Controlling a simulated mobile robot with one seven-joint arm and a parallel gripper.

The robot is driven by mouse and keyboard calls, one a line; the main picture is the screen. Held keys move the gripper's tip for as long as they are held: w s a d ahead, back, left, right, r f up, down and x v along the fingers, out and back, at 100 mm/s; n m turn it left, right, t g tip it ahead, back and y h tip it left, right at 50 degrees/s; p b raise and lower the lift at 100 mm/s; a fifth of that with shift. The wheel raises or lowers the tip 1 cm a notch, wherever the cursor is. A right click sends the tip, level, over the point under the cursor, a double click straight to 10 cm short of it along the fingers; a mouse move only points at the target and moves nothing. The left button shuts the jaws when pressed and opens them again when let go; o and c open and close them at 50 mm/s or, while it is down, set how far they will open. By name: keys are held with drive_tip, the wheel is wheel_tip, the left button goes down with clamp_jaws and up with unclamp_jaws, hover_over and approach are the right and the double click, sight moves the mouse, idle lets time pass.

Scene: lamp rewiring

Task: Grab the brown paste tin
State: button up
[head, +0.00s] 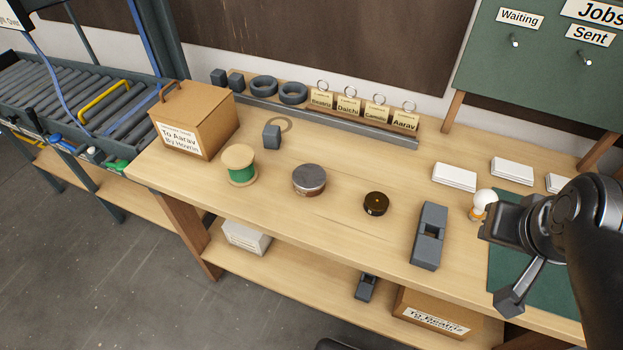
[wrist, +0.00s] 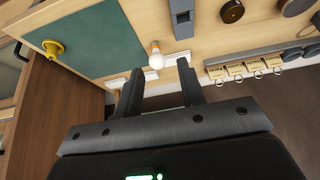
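A small round dark brown tin (head: 376,204) sits on the workbench (head: 340,230), right of the middle. A larger round tin (head: 309,180) with a grey metal lid and brownish side stands to its left. In the wrist view the small dark tin (wrist: 232,11) is near the top edge, with the larger tin (wrist: 294,6) partly cut off beside it. My gripper (head: 505,260) is at the right, above the green mat, well apart from both tins. Its two fingers (wrist: 158,85) are spread with nothing between them.
A grey slotted block (head: 429,236) stands between the small tin and my gripper. A light bulb (head: 484,202) and white card stacks (head: 454,177) are near the gripper. A green spool (head: 240,166) and cardboard box (head: 193,120) stand left.

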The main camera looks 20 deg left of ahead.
drive_tip(key=shift+o, duration=0.4)
drive_tip(key=o, duration=1.3)
drive_tip(key=w+a+r+n+g, duration=0.1)
drive_tip(key=w+a+g, duration=0.1)
drive_tip(key=w+a, duration=0.55)
drive_tip(key=n+g, duration=0.4)
hover_over(309, 173)
wheel_tip(309, 173, down, 13)
drive_tip(key=f, duration=0.5)
drive_tip(key=shift+s+d+f, duration=0.15)
drive_tip(key=shift+s+d, duration=0.1)
drive_tip(key=shift+d, duration=0.05)
drive_tip(key=shift+w+a+f, duration=0.15)
drive_tip(key=shift+f, duration=1.15)
drive_tip(key=shift+w+a+f, duration=0.1)
drive_tip(key=shift+a+f, duration=0.05)
drive_tip(key=shift+f, duration=1.15)
